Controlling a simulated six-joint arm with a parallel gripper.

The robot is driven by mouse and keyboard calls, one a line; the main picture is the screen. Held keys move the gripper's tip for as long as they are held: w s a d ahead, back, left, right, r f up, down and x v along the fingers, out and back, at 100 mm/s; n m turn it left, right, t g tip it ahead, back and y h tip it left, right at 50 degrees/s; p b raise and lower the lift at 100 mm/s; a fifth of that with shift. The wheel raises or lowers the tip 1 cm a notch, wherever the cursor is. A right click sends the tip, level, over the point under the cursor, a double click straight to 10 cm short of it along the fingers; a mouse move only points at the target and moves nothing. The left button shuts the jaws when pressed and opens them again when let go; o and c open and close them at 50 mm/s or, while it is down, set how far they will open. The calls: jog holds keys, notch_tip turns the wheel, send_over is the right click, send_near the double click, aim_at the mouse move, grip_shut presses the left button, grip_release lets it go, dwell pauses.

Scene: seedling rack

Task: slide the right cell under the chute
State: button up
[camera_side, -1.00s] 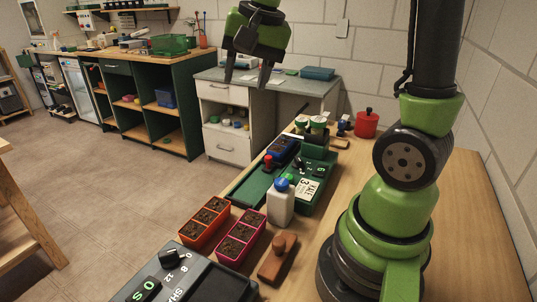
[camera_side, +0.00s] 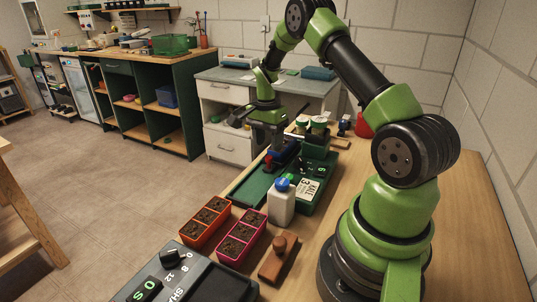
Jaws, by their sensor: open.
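My gripper (camera_side: 267,143) points down over the far part of the long green machine (camera_side: 252,188) on the bench. A small red knob (camera_side: 268,162) shows at the tray's near end. A dark green housing (camera_side: 316,150) stands just right of the tray; I cannot tell whether it holds the chute.
An orange tray (camera_side: 189,235) and a pink tray (camera_side: 223,254) of soil stand nearer. A white bottle with a blue cap (camera_side: 281,206) stands beside the machine. Bench at right is clear.

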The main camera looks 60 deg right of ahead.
aim_at(269, 157)
jog(key=shift+s+f, duration=0.1)
jog(key=shift+f, duration=2.15)
grip_shut()
